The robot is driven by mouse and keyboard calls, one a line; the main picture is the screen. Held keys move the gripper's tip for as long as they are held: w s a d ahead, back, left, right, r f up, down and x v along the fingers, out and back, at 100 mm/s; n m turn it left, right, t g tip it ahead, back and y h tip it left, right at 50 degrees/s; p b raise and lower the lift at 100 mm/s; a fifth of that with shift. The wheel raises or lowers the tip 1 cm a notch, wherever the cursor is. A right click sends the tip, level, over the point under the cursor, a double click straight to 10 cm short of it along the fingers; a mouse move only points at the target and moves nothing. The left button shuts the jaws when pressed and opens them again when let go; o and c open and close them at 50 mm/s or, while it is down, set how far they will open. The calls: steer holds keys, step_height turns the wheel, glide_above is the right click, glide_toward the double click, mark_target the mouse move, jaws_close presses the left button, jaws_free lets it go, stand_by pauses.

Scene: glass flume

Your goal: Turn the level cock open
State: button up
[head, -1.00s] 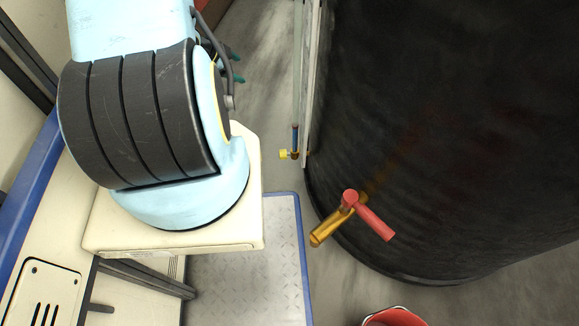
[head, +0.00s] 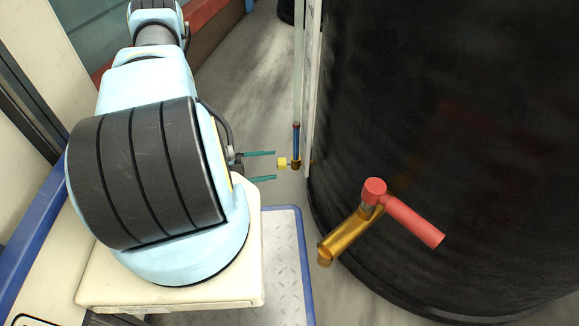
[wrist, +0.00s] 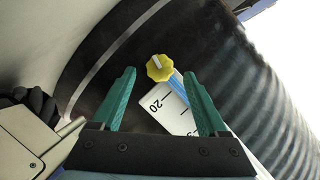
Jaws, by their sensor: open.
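The level cock is a small yellow knob (head: 282,163) at the foot of a narrow sight tube (head: 296,142) on the black tank's left side. In the wrist view the yellow knob (wrist: 160,68) is faceted, with a pale bar across its face. My gripper (head: 275,165) is open, its two teal fingers pointing at the knob from the left. In the wrist view my gripper (wrist: 159,74) has the knob centred between the fingertips, at or just beyond them. No contact shows; the exact depth is hard to tell.
A large black tank (head: 450,110) fills the right side. A brass tap (head: 350,235) with a red lever (head: 410,218) sticks out nearer the camera. A white scale marked 20 (wrist: 168,112) lies beside the knob. Grey floor (head: 255,85) is clear behind the gripper.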

steer(key=b+x, duration=0.2)
steer(key=x, duration=0.5)
steer(key=shift+d, duration=0.35)
steer(key=shift+w+f, duration=0.1)
steer(key=shift+f, duration=0.05)
jaws_close()
